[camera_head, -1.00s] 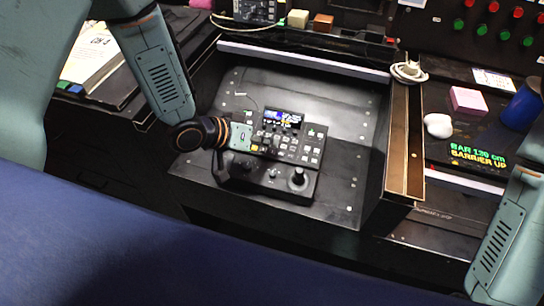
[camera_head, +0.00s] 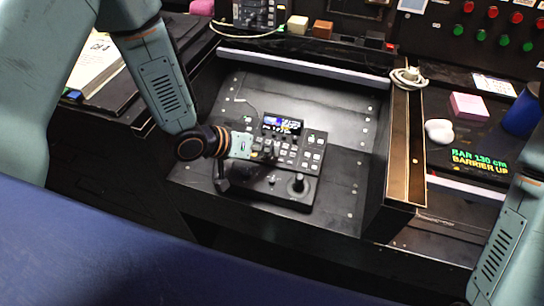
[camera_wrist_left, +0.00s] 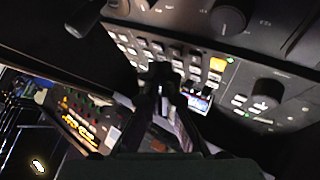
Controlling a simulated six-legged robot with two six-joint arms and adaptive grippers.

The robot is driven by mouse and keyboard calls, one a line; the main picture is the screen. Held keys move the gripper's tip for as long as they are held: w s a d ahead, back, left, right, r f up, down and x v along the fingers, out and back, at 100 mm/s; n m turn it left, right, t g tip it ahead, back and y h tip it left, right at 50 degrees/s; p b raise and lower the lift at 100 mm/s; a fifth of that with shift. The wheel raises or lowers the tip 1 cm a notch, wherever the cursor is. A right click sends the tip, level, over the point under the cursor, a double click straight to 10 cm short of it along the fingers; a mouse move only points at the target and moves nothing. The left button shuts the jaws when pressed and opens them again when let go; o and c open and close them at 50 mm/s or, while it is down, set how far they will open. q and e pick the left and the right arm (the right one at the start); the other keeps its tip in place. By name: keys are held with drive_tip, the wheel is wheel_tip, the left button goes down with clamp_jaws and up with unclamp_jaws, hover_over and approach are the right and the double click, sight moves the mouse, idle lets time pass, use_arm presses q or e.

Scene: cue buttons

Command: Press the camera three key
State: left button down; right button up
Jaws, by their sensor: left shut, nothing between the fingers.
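The black control panel (camera_head: 290,187) sits on the dark metal desk, with a small lit screen, rows of small square keys (camera_head: 300,157) and a joystick. Labels are too small to read, so I cannot tell which key is camera three. My left gripper (camera_head: 263,153) is at the left part of the key rows and hides some keys. In the left wrist view the fingers (camera_wrist_left: 161,88) are together and empty, over the key rows (camera_wrist_left: 150,50); I cannot tell whether they touch a key. My right gripper is out of view.
A wooden-edged divider (camera_head: 405,150) with a coiled white cable on top stands right of the panel. Beyond it are a pink block (camera_head: 468,106) and a blue cup (camera_head: 522,110). An open book (camera_head: 95,65) lies at the left.

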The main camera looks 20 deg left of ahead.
sight(267, 167)
use_arm(q)
drive_tip(key=shift+f, duration=0.25)
idle(0.4)
drive_tip(key=shift+f, duration=0.2)
drive_tip(key=shift+f+b, duration=0.35)
idle(0.9)
drive_tip(key=shift+r, duration=0.15)
drive_tip(key=shift+r+p, duration=0.65)
drive_tip(key=shift+p, duration=0.2)
drive_tip(key=r+p, duration=0.4)
drive_tip(key=r, duration=0.1)
drive_tip(key=shift+s+p, duration=0.35)
drive_tip(key=shift+p, duration=0.05)
